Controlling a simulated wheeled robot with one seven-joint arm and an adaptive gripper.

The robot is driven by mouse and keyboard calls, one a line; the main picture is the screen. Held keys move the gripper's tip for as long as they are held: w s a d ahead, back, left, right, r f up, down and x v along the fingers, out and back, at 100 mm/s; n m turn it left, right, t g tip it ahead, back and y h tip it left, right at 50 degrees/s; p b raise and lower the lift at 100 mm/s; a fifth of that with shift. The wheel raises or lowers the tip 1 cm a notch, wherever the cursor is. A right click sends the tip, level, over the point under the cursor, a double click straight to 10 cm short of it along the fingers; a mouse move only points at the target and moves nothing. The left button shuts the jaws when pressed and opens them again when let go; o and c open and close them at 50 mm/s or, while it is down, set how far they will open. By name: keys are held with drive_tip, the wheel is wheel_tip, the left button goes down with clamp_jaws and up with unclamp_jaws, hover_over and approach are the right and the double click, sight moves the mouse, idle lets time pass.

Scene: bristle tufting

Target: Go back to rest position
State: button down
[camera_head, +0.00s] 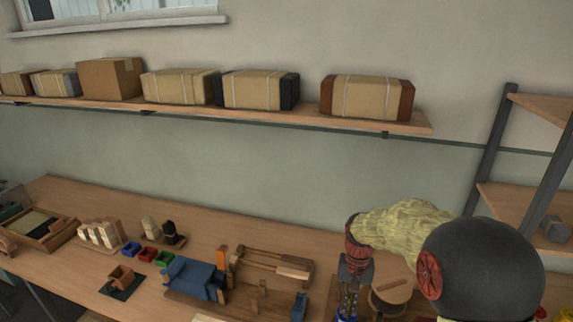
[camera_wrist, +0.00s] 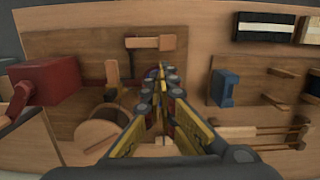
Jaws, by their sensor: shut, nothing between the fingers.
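My gripper (camera_wrist: 162,75) is shut and empty in the wrist view, its black and yellow fingers together in the middle of the picture. It points down at the bench, over a wooden board. In the head view my gripper (camera_head: 347,308) hangs at the lower right, below my arm with its pale yellow sleeve. The wooden workbench (camera_head: 60,200) lies below it. The gripper's tips are near the bottom edge of the head view, so their exact height above the bench cannot be told.
A blue vise-like block (camera_head: 195,278) and a wooden frame (camera_head: 270,262) stand left of my gripper. A round wooden lid (camera_head: 394,290) is close on its right. Small coloured bins (camera_head: 147,254) sit further left. A shelf (camera_head: 300,121) with boxes runs along the wall; a rack (camera_head: 490,150) stands right.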

drive_tip(key=s+a+r+n+t, duration=0.1)
drive_tip(key=s+r+n+t, duration=0.2)
drive_tip(key=s+r, duration=1.7)
drive_tip(key=s+t, duration=0.3)
drive_tip(key=s, duration=0.1)
drive_tip(key=shift+s+r+t, duration=0.2)
drive_tip(key=shift+r+t, duration=0.2)
